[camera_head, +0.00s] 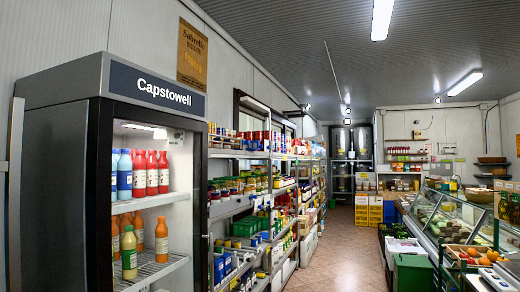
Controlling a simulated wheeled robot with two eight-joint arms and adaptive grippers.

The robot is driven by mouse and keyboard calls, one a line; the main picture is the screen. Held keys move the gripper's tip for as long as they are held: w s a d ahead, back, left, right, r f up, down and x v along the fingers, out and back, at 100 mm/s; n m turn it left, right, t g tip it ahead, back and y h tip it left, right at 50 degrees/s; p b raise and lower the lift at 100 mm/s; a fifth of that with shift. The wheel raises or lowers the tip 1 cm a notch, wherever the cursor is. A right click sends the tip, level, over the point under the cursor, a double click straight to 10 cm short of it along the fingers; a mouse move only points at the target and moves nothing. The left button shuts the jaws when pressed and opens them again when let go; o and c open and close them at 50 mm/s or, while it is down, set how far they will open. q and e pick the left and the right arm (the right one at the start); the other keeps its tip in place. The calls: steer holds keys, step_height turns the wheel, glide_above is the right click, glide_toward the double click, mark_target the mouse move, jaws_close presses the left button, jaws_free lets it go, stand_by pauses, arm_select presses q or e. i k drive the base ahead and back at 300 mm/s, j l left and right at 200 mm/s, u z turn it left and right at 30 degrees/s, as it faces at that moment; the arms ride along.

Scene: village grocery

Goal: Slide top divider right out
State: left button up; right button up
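A tall dark drinks cooler (101,75) with a "Capstowell" sign stands at the left, its front showing a lit interior. Its upper shelf (150,201) holds blue bottles (124,175) at the left and red bottles (152,173) beside them. Its lower wire shelf (160,268) holds orange bottles (161,240) and a yellow-green bottle (129,253). I cannot make out a separate divider among the bottles; the shelves are the only partitions I can tell. Neither of my grippers is in view.
Stocked wall shelves (232,207) run back along the left beside the cooler. A tiled aisle (342,250) lies open in the middle. A glass display counter (440,215), a green crate (412,272) and produce (470,254) stand at the right. Yellow crates (368,210) stand at the back.

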mark_target(256, 145)
steer(key=i+z, duration=0.45)
steer(key=i, duration=1.6)
steer(key=i+u, duration=0.1)
steer(key=i, duration=1.05)
steer(key=i+l+u, duration=0.1)
steer(key=i, duration=1)
steer(key=l, duration=0.15)
